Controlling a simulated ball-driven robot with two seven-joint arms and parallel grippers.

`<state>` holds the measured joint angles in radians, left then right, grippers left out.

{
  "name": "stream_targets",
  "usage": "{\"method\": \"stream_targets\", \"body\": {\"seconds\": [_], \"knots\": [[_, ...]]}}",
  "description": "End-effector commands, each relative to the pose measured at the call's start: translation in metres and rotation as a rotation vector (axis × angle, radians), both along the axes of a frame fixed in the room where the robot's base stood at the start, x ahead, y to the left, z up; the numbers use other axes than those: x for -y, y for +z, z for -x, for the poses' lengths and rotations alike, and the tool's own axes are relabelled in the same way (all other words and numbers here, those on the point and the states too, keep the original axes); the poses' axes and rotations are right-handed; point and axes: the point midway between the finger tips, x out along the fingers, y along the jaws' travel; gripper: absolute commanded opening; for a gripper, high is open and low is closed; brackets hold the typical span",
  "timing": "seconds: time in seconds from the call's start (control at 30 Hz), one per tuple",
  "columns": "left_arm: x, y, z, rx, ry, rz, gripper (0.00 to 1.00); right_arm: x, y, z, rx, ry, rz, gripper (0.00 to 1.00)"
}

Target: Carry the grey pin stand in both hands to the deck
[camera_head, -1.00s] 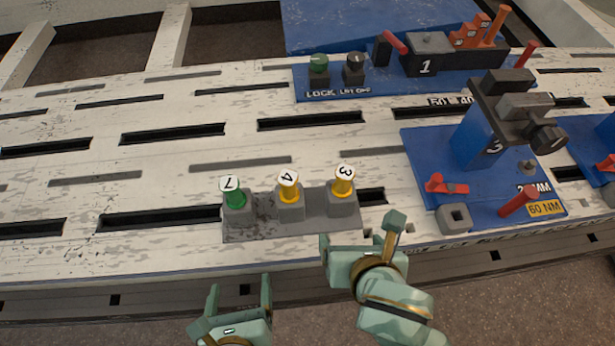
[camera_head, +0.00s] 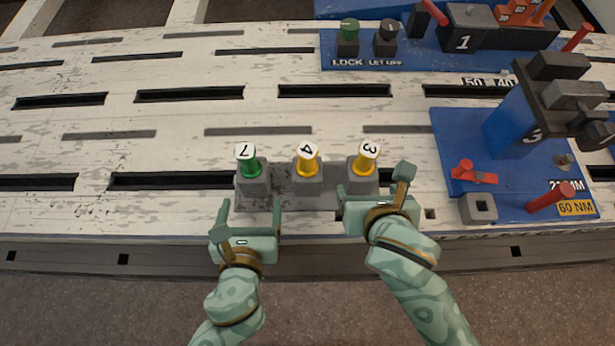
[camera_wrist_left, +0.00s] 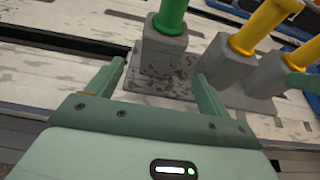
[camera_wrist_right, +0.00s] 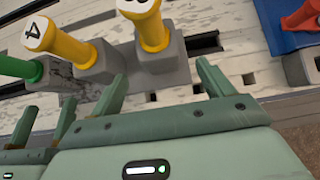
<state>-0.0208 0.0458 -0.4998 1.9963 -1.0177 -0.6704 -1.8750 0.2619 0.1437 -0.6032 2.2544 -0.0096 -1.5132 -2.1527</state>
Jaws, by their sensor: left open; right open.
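The grey pin stand (camera_head: 290,197) lies on the white slotted bench near its front edge. It holds a green pin (camera_head: 249,163) marked 7 and two yellow pins marked 4 (camera_head: 307,163) and 3 (camera_head: 365,160), each upright in a grey block. My left gripper (camera_head: 251,206) is open at the stand's left front; in the left wrist view the green pin's block (camera_wrist_left: 161,55) shows beyond and between its fingers. My right gripper (camera_head: 372,186) is open at the right end; the block of pin 3 (camera_wrist_right: 165,68) shows between its fingers. Neither gripper visibly holds the stand. I cannot tell which surface is the deck.
A blue plate (camera_head: 455,135) with a blue post, red parts and a grey square block stands close to the right of the stand. A longer blue plate (camera_head: 440,62) with knobs and a block marked 1 lies behind. The bench left of the stand is clear.

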Motion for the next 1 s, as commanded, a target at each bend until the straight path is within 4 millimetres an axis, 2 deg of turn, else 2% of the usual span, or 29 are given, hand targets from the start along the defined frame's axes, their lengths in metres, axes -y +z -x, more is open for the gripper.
{"method": "stream_targets", "body": {"seconds": [0.2,0.43,0.6,0.93,1.0], "knots": [[-0.001,-0.016,-0.041,0.002,0.000,0.001,0.80,-0.001,-0.031,-0.031,-0.001,-0.002,0.001,0.80],[-0.002,-0.029,-0.072,0.002,-0.001,-0.001,0.80,-0.002,-0.055,-0.055,0.000,-0.001,0.000,0.80],[-0.003,-0.034,-0.083,0.000,-0.001,0.000,0.80,-0.002,-0.063,-0.063,0.000,-0.001,0.000,0.80],[-0.003,-0.035,-0.084,0.000,-0.001,0.001,0.80,-0.002,-0.064,-0.065,0.000,-0.001,-0.001,0.80],[-0.003,-0.035,-0.084,0.000,-0.001,0.000,0.61,-0.002,-0.064,-0.064,0.000,-0.001,-0.001,0.61]]}}
